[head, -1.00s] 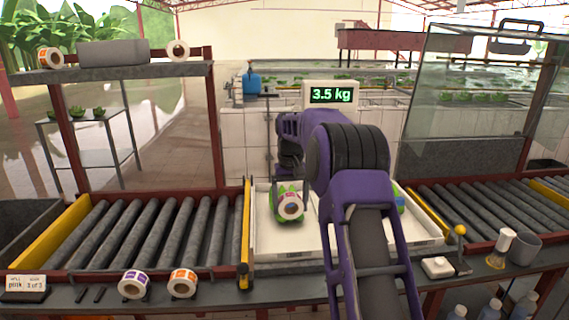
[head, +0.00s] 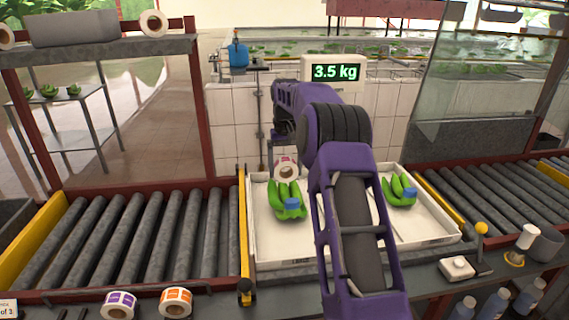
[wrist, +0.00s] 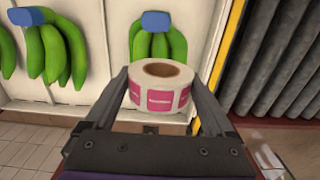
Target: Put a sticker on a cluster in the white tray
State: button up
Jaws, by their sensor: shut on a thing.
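My gripper (wrist: 160,88) is shut on a roll of pink-and-white stickers (wrist: 158,98), with one finger at each side of it. The roll also shows in the head view (head: 286,170), above the back left of the white tray (head: 275,251). A green banana cluster with a blue end (head: 284,195) lies in the tray's left part, just beyond the roll in the wrist view (wrist: 150,44). Another cluster (head: 400,191) lies at the right. The wrist view shows a middle cluster (wrist: 52,52), which my arm hides in the head view. I see no pink sticker on the clusters' visible sides.
Purple (head: 119,304) and orange (head: 176,302) sticker rolls stand on the front ledge. Roller conveyors flank the tray, with a yellow rail (head: 241,230) at its left. A scale display (head: 335,72) reading 3.5 kg stands behind.

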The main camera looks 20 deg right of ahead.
aim_at(286, 159)
jog(key=shift+f, duration=2.2)
jog(key=shift+f, duration=0.3)
jog(key=shift+r, duration=0.1)
jog(key=shift+r, duration=4.5)
